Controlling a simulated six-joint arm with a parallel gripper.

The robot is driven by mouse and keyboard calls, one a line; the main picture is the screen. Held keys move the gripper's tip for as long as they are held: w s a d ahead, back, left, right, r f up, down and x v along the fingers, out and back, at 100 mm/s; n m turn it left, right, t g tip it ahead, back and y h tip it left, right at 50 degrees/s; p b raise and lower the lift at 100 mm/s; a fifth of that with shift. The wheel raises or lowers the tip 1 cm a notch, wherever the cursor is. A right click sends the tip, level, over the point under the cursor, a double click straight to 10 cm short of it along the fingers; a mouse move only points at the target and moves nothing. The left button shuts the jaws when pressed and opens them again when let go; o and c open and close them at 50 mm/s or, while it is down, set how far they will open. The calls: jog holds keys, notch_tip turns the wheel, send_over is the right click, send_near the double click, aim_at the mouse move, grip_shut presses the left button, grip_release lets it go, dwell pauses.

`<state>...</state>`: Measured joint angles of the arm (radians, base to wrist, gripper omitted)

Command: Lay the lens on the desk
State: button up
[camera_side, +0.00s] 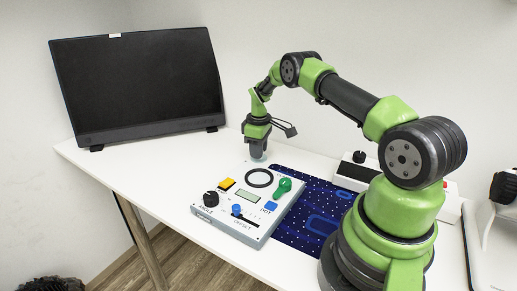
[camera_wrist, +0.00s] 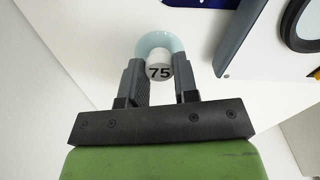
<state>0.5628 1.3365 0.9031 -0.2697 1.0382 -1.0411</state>
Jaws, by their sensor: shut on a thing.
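The lens (camera_wrist: 153,41) is a pale blue, see-through disc with a white round handle end (camera_wrist: 159,67) marked 75. My gripper (camera_wrist: 160,76) is shut on this white part in the wrist view, one dark finger at each side. In the side view my gripper (camera_side: 258,150) points down, low over the white desk (camera_side: 135,160), just behind the grey control box. The lens shows faintly there at the fingertips (camera_side: 259,158). I cannot tell whether it touches the desk.
The control box (camera_side: 228,226) carries a black ring (camera_side: 259,178), a green knob (camera_side: 283,187) and a slider. A dark blue patterned mat (camera_side: 300,225) lies right of it. A black monitor (camera_side: 140,85) stands at the left. Bare desk lies between monitor and box.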

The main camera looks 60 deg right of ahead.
jog(key=shift+f, duration=0.15)
jog(key=o, duration=0.9)
